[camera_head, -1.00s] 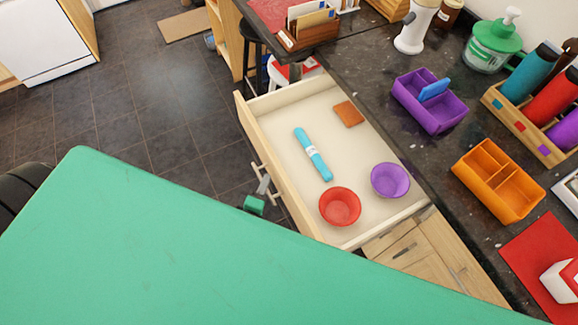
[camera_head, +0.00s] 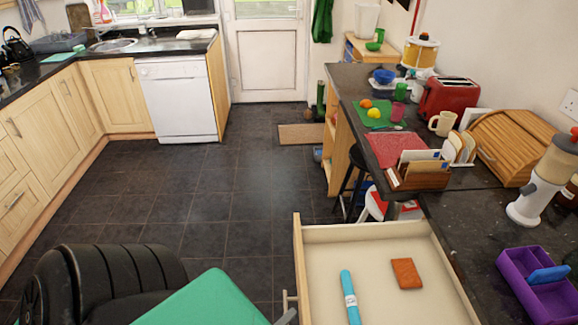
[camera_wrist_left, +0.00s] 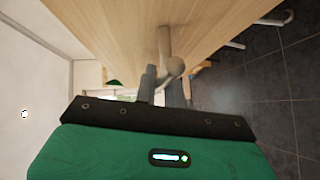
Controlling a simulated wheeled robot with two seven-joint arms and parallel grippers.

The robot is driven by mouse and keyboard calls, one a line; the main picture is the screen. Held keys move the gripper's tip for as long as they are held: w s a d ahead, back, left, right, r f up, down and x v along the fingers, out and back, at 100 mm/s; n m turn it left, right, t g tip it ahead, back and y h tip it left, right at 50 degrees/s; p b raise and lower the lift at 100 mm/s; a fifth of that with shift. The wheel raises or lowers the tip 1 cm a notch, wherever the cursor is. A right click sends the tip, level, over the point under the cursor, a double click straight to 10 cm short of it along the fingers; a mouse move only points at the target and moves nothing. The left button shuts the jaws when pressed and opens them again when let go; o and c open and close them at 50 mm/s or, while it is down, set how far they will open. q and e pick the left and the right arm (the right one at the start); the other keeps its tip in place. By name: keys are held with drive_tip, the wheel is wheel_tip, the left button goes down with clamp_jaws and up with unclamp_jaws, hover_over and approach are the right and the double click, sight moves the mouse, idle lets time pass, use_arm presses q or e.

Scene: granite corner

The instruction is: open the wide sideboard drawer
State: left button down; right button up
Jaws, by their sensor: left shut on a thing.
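The wide sideboard drawer (camera_head: 375,255) is pulled out at the bottom of the head view. Its pale wooden front (camera_head: 299,258) faces left. A light bar handle (camera_head: 287,300) on that front is partly cut off by the lower edge. In the left wrist view the handle (camera_wrist_left: 165,42) runs between the dark fingers of my left gripper (camera_wrist_left: 163,90), which is shut on it. Only a grey bit of this gripper (camera_head: 287,316) shows in the head view. My right gripper is out of view.
The dark counter (camera_head: 470,215) stands right of the drawer, with a purple tray (camera_head: 515,285) on it. A black stool (camera_head: 357,182) and a white-and-red stool (camera_head: 376,205) stand behind the drawer. Tiled floor (camera_head: 215,185) is clear to the left.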

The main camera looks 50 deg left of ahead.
use_arm(q)
drive_tip(key=c, duration=1.5)
unclamp_jaws()
drive_tip(key=s+d+r+b, duration=0.1)
drive_tip(key=s+r+b, duration=0.1)
drive_tip(key=s, duration=1.1)
drive_tip(key=shift+s+b, duration=0.35)
drive_tip(key=shift+b, duration=0.25)
drive_tip(key=shift+f, duration=0.15)
